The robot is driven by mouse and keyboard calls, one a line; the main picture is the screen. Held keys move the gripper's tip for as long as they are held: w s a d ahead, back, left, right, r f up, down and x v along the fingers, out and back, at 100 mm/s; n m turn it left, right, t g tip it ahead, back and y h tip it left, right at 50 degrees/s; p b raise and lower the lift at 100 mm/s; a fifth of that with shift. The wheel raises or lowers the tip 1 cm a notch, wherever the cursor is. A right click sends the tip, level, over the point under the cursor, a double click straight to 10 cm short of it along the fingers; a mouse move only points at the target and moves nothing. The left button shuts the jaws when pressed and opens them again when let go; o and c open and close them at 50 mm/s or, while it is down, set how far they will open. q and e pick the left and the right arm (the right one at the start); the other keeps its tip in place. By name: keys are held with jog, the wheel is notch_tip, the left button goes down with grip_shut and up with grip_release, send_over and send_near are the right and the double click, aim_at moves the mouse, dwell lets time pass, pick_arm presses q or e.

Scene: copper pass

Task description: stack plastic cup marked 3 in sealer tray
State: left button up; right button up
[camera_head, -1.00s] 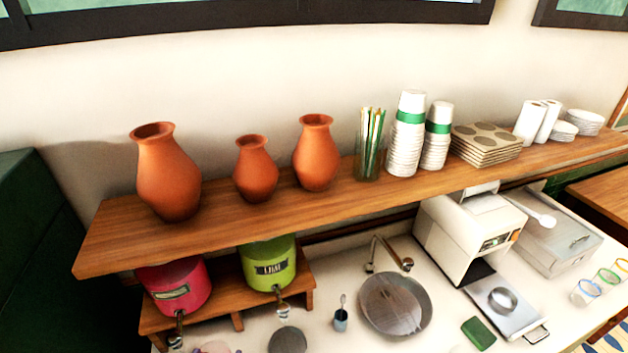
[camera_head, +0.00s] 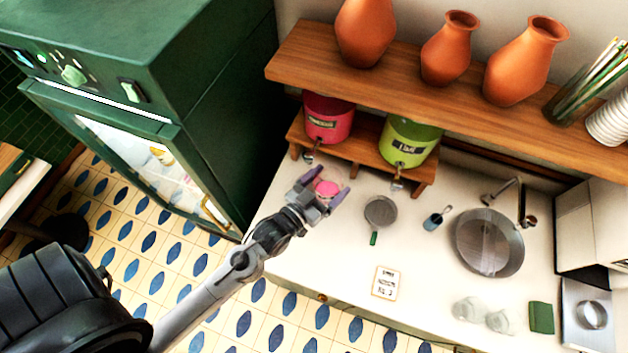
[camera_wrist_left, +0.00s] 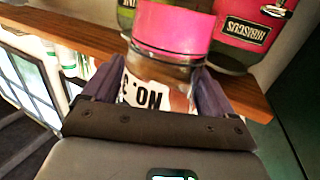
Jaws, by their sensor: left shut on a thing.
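A clear plastic cup with bright pink contents (camera_head: 328,187) is held in my left gripper (camera_head: 322,191), which is shut on it, near the counter's left end. The sealer tray (camera_head: 580,336), with a round metal ring (camera_head: 592,314), lies at the lower right, far from the cup and partly cut off by the frame. My right gripper is not in view.
Pink (camera_head: 328,121) and green (camera_head: 407,143) dispensers stand on a low wooden stand behind the gripper. A strainer (camera_head: 380,211), a card (camera_head: 387,282), two clear cups (camera_head: 468,309) (camera_head: 500,319), a green cloth (camera_head: 541,318) and a sink (camera_head: 488,243) lie along the counter. A green fridge (camera_head: 220,110) stands left.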

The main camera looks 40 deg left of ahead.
pick_arm(q)
jog(key=s+a+f+m+h+b, duration=0.1)
jog(key=s+a+f+b, duration=0.4)
jog(key=a+f+b, duration=0.3)
jog(key=s+a+f+m+h+b, duration=0.1)
jog(key=s+a+f+b, duration=0.3)
jog(key=a+f+b, duration=0.5)
jog(key=shift+s+f+g+h, duration=0.3)
jog(key=shift+s+f+h, duration=0.1)
jog(key=shift+f+h, duration=0.4)
jog(key=shift+a, duration=0.1)
jog(key=x, duration=1.2)
jog(key=p+x, duration=0.1)
jog(key=x, duration=0.5)
jog(key=shift+w+a+f, duration=0.15)
jog(key=shift+f, duration=0.15)
jog(key=shift+f+p, duration=0.4)
jog(key=shift+f, duration=0.5)
jog(key=shift+f, duration=0.1)
